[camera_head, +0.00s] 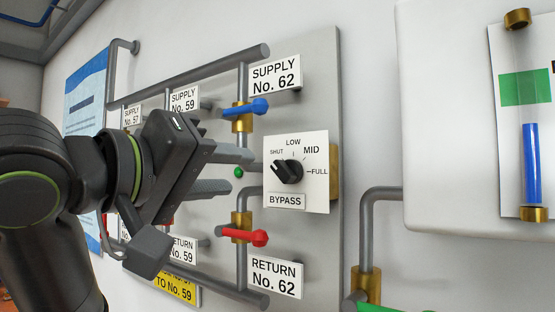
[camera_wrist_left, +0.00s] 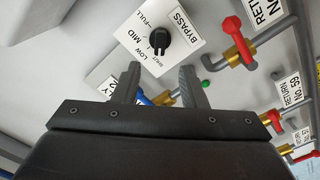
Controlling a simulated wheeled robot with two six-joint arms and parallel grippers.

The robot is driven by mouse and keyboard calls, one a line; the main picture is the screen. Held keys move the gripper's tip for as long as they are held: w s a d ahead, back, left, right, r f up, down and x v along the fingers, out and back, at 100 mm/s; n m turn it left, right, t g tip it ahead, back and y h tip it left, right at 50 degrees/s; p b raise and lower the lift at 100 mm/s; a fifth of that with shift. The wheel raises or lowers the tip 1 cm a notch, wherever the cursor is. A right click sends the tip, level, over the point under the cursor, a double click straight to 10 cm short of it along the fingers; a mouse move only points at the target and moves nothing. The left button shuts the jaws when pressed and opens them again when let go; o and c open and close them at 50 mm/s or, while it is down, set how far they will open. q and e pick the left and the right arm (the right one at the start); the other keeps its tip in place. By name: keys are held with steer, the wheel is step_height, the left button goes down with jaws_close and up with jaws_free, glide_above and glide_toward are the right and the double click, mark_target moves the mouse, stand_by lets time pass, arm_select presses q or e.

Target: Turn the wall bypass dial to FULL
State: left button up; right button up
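The bypass dial (camera_head: 288,172) is a black knob on a white plate (camera_head: 315,190) marked SHUT, LOW, MID and FULL, with a BYPASS label below. Its pointer appears to be toward SHUT, at the upper left. In the left wrist view the knob (camera_wrist_left: 158,40) is ahead of the fingertips. My left gripper (camera_head: 241,171) is open, with its two fingers one above the other, left of the dial and apart from it. Nothing is between its fingers in the left wrist view (camera_wrist_left: 160,72). My right gripper is in neither view.
A blue-handled valve (camera_head: 252,108) is above the dial and a red-handled valve (camera_head: 245,236) is below it. Grey pipes (camera_head: 190,77) run across the panel (camera_head: 322,90). A white cabinet (camera_head: 445,110) with a blue-filled gauge (camera_head: 530,160) stands to the right.

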mark_target(279, 173)
arm_select(q)
steer(key=p+x, duration=0.4)
steer(key=x, duration=0.6)
steer(key=shift+w+d, duration=0.25)
steer(key=shift+w, duration=0.15)
jaws_close()
